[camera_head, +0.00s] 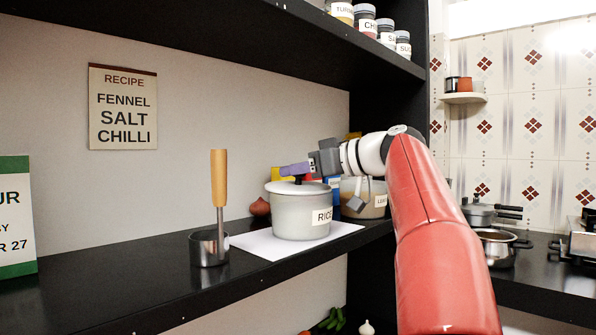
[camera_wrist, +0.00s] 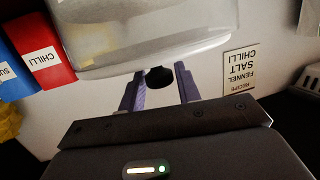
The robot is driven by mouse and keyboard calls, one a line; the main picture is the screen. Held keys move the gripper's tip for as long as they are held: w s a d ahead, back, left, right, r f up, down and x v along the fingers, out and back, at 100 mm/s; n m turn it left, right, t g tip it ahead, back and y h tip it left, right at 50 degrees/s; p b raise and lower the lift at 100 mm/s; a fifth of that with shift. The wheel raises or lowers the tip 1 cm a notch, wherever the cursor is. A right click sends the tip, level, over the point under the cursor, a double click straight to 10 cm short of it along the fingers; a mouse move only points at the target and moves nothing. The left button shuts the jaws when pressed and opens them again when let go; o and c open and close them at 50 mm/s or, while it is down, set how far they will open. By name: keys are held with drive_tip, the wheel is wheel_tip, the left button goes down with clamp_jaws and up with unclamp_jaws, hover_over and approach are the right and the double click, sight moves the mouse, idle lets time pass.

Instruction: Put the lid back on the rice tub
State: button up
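The rice tub (camera_head: 297,218) is a pale grey pot labelled RICE, standing on a white sheet on the black shelf. Its pale lid (camera_head: 285,187) sits on top and looks level on the rim. The lid's dark knob (camera_wrist: 159,77) shows between my fingertips in the wrist view. My gripper (camera_head: 294,170) is at the top of the lid, reaching in from the right, with purple fingers. In the wrist view my fingers (camera_wrist: 160,84) stand apart on either side of the knob, with slight gaps showing. The tub's far side is hidden.
A steel pot with a wooden-handled tool (camera_head: 218,180) stands left of the tub. A labelled tub (camera_head: 368,205) is close behind on the right. Red and blue packets, the red one marked CHILLI (camera_wrist: 38,52), stand behind. An upper shelf (camera_head: 250,45) hangs above.

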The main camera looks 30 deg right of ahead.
drive_tip(key=shift+o, duration=1.2)
drive_tip(key=shift+r, duration=0.2)
drive_tip(key=v, duration=1.2)
